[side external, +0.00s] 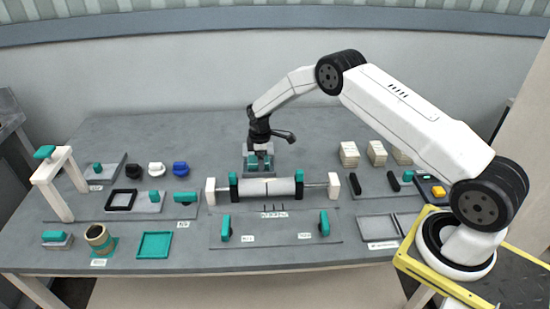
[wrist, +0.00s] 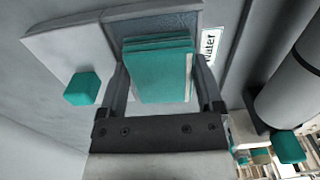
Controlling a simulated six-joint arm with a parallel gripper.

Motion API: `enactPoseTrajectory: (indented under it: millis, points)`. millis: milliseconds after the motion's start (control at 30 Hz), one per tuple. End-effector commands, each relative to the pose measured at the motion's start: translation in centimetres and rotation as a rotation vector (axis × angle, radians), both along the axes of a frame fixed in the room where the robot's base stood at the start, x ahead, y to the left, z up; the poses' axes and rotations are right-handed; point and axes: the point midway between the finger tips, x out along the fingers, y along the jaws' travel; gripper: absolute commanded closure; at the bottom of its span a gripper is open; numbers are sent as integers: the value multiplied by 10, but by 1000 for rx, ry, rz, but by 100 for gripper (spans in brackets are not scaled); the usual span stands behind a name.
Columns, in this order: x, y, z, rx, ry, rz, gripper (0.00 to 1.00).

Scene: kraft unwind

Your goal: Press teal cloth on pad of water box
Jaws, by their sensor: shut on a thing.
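My gripper (side external: 258,151) is at the back middle of the table, pointing down over the water box. In the wrist view my gripper (wrist: 162,82) is shut on the teal cloth (wrist: 160,72), a folded stack with a pale edge on one side. The water box (wrist: 70,40) is a light grey tray with a teal knob (wrist: 82,88) and a dark blue-grey pad (wrist: 160,25). The cloth lies over the pad and hides part of it. I cannot tell whether they touch. A label (wrist: 210,46) reading "water" lies beside the box.
A grey roll (side external: 267,187) on a shaft between white end blocks stands just in front of the box. Pale stacks (side external: 349,154) stand to the right. A white arch (side external: 60,180) and several small items are at the left. Table behind the box is clear.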

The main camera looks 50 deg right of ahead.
Motion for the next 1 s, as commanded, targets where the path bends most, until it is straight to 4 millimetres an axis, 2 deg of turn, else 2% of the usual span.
enactPoseTrajectory:
  millis: [567, 1000]
  points:
    - [0, 0, 0, 0, 1, 0, 63]
    - [0, 0, 22, -1, -1, 0, 63]
